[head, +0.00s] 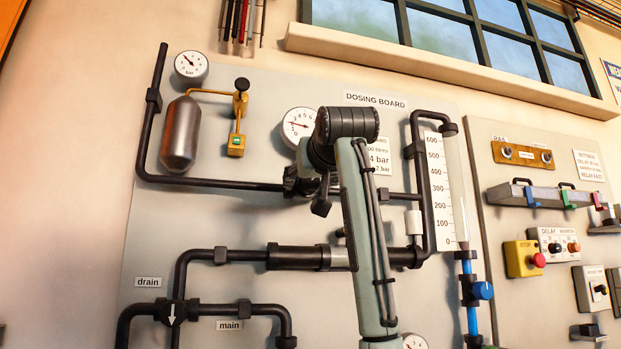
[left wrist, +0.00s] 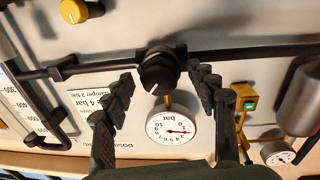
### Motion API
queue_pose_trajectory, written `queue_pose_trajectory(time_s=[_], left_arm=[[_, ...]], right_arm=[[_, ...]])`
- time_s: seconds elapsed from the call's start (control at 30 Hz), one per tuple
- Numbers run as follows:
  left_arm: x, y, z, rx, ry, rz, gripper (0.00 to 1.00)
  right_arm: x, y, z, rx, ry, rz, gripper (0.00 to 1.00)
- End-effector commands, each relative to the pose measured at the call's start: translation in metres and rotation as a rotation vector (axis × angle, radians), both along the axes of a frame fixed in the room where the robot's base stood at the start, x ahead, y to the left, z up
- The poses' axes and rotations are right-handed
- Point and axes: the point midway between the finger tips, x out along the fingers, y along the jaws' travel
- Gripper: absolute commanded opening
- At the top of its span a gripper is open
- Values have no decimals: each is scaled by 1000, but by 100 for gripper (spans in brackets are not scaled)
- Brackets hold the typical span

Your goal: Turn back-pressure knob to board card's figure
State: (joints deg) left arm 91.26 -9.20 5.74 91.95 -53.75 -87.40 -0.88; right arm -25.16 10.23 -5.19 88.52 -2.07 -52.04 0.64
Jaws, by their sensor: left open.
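The black ribbed back-pressure knob (left wrist: 159,72) sits on the dark pipe in the left wrist view, which is upside down. My left gripper (left wrist: 163,82) is open, with one finger on each side of the knob; I cannot tell if they touch it. In the head view my left gripper (head: 306,190) is at the pipe and hides most of the knob.
A silver tank (head: 181,135) and a yellow fitting (head: 236,145) stand left on the board. A white scale (head: 437,190) and pipes are on the right. A yellow knob (left wrist: 73,11) shows in the wrist view. Dark pipes run around the gripper.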

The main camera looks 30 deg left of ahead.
Motion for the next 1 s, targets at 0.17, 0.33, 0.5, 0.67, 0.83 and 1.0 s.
queue_pose_trajectory(time_s=[0.17, 0.33, 0.5, 0.67, 0.83, 1.0], left_arm=[[1, 1, 0, 0, 0, 0, 58], [1, 1, 0, 0, 0, 0, 48], [1, 1, 0, 0, 0, 0, 27], [1, 1, 0, 0, 0, 0, 8], [1, 1, 0, 5, 6, 0, 8], [1, 1, 0, 34, 41, 0, 8]], right_arm=[[0, 0, -1, 0, -1, 2, 0], [0, 0, -1, 0, -1, 1, 0], [0, 0, -1, 0, -1, 1, 0], [0, 0, -1, 0, -1, 1, 0], [0, 0, -1, 0, -1, 1, 0], [0, 0, -1, 0, -1, 1, 0]])
